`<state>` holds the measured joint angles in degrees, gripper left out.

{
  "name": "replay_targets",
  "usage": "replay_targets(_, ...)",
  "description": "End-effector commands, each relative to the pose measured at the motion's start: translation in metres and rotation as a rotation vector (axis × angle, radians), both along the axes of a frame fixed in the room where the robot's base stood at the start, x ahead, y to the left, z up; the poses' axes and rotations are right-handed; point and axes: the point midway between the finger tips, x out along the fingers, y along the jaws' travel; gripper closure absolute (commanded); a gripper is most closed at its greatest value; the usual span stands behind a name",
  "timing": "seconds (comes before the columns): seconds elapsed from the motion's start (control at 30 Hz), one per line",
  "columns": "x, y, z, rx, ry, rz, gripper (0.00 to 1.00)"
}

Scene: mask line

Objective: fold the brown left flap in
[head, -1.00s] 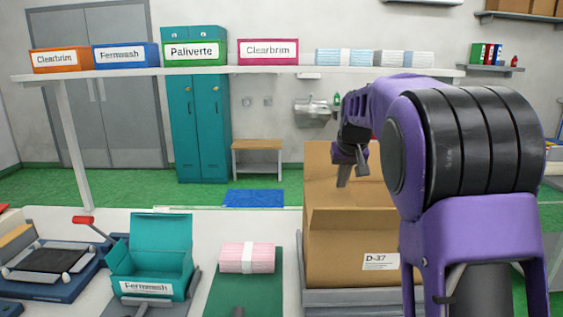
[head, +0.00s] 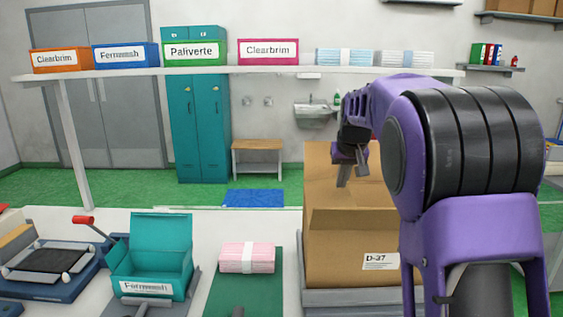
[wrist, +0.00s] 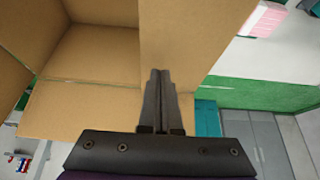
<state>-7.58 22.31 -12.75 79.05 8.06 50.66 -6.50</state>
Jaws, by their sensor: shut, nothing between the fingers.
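The brown carton (head: 335,258), labelled D-37, stands open on the bench right of centre. My gripper (head: 343,176) is over its top in the head view, pointing down, shut and empty. In the wrist view my gripper (wrist: 160,78) has its two fingers together, in front of a broad brown panel (wrist: 195,40) that looks like the left flap. I cannot tell whether the fingertips touch it. The carton's open inside (wrist: 95,50) shows left of the fingers, and another flap (wrist: 75,112) spreads below it. My arm hides the carton's right side in the head view.
A pink pack (head: 247,257) lies on a green strip left of the carton. Further left are an open teal box (head: 150,268) and a dark blue device (head: 50,265). A white shelf (head: 220,71) with labelled boxes crosses above the bench.

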Motion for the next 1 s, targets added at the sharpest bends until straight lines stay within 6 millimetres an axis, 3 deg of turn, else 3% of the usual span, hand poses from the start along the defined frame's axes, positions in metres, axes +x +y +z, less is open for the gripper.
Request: replay_targets(1.0,0.0,0.0,-0.031,0.0,0.001,0.0,1.0)
